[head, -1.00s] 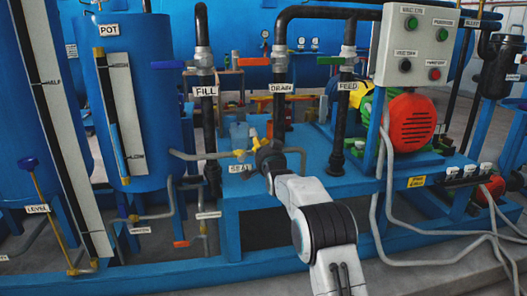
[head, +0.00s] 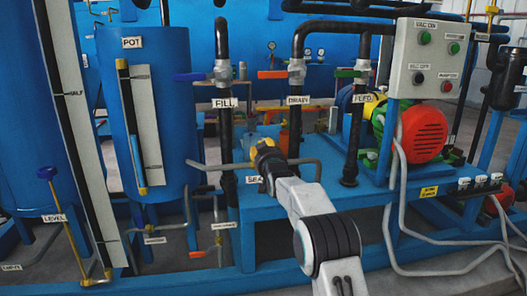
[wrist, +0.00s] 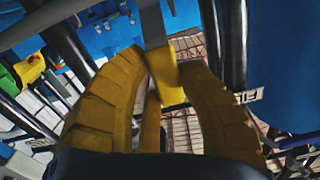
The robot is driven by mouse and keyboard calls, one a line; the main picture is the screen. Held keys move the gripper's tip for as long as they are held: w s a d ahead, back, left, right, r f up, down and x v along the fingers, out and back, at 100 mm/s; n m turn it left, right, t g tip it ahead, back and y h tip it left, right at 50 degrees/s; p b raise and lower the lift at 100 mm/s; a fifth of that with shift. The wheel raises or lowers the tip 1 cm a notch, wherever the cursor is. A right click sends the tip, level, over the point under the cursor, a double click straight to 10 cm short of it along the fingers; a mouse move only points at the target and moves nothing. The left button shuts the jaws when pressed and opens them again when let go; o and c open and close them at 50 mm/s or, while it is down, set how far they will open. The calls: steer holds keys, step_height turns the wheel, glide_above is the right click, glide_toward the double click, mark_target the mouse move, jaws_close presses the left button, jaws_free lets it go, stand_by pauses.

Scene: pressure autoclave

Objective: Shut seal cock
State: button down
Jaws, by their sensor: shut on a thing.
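The seal cock sits on the grey horizontal pipe (head: 212,166) above the blue bench, by the SEAL label (head: 253,180), which my arm partly covers. The handle's exact angle cannot be told.
Black vertical pipes labelled FILL (head: 226,130), DRAIN (head: 296,110) and FEED (head: 354,130) stand close by. The blue POT tank (head: 177,110) is to the left. A control box (head: 433,60) and red motor cover (head: 425,134) are to the right.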

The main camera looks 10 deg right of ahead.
steer(key=shift+a+r+n, duration=0.15)
steer(key=shift+a+n, duration=0.1)
steer(key=shift+n, duration=0.15)
steer(key=c, duration=0.8)
jaws_free()
steer(key=shift+s, duration=5.95)
